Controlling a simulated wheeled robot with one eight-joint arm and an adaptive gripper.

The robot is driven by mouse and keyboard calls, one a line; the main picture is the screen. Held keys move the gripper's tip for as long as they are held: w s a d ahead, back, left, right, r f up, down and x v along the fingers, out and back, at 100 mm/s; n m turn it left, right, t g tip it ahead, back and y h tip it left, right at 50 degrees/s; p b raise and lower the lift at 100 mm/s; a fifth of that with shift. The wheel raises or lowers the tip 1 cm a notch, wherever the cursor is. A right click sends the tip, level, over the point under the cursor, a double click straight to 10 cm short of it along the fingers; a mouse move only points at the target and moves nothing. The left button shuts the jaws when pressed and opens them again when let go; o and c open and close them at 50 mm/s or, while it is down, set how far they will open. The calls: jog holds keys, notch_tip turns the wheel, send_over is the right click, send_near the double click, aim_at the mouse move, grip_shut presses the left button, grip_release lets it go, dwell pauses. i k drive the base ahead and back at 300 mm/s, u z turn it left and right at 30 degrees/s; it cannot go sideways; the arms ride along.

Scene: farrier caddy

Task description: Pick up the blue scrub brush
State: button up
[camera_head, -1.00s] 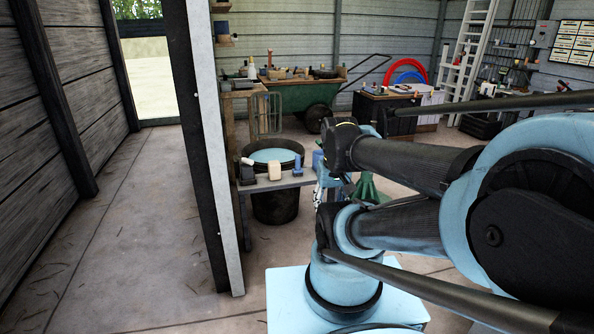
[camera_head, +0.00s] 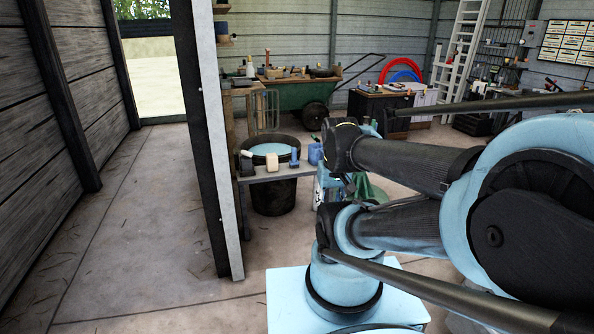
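A small upright blue thing (camera_head: 294,157), which looks like the scrub brush, stands at the right end of a low grey bench (camera_head: 258,177). It is too small to be sure of its shape. A cream block-like thing (camera_head: 271,161) and a dark thing (camera_head: 246,164) stand to its left on the same bench. My arm fills the right side of the view, with its joints and links in front of the room. My gripper cannot be made out, so its state is not shown.
A dark tub with water (camera_head: 272,203) stands behind the bench. A post with a pale edge (camera_head: 215,160) stands just left of it. A green cart (camera_head: 295,97) and dark cabinet (camera_head: 375,109) are farther back. The floor at left (camera_head: 140,230) is mostly clear.

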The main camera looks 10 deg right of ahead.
aim_at(295, 163)
jog(key=k, duration=0.95)
jog(key=u, duration=0.55)
jog(key=i, duration=1.7)
jog(key=z, duration=0.5)
jog(key=i, duration=0.65)
jog(key=z, duration=0.35)
